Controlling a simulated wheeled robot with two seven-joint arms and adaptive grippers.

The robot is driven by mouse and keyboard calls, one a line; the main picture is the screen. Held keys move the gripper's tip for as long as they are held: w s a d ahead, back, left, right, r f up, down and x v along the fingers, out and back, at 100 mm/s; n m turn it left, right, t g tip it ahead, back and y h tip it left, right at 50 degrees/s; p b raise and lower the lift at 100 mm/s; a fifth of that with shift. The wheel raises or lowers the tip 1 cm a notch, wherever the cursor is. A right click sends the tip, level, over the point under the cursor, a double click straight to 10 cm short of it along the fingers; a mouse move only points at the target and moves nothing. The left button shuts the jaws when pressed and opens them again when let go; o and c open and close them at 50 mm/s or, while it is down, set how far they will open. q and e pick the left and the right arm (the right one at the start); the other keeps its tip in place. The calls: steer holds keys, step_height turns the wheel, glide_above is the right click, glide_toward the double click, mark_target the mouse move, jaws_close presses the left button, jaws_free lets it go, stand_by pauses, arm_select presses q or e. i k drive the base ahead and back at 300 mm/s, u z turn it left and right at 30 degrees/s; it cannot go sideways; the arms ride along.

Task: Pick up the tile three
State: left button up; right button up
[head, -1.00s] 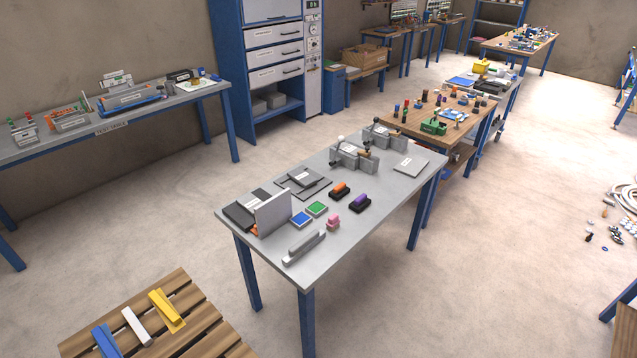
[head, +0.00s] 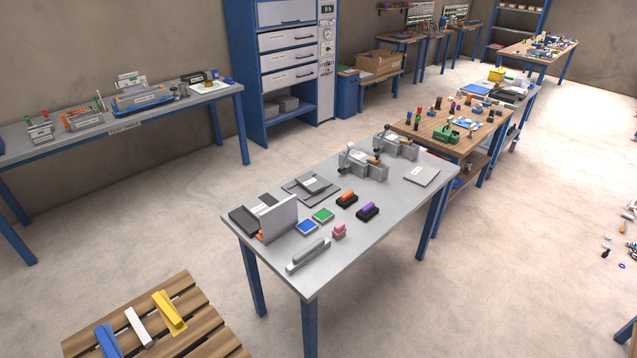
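No thing here can be read as tile three; the labels are too small. On the grey table (head: 372,231) lie a blue flat square block (head: 307,227) and a green one (head: 323,215), side by side. A flat light-grey plate (head: 422,175) with a small label lies near the table's far right corner. A grey plate (head: 280,219) stands upright at the left end beside a dark flat case (head: 243,217). Neither of my grippers is in view.
The table also holds grey clamp-like devices (head: 365,164), black-based blocks with orange (head: 346,198) and purple (head: 367,210) tops, a pink stamp (head: 339,230) and a grey bar (head: 308,255). A slatted wooden pallet (head: 190,322) stands front left. Open floor lies right.

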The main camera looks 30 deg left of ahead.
mark_target(312, 185)
steer(key=z, duration=0.05)
steer(key=i, duration=3.35)
steer(key=u, duration=3.55)
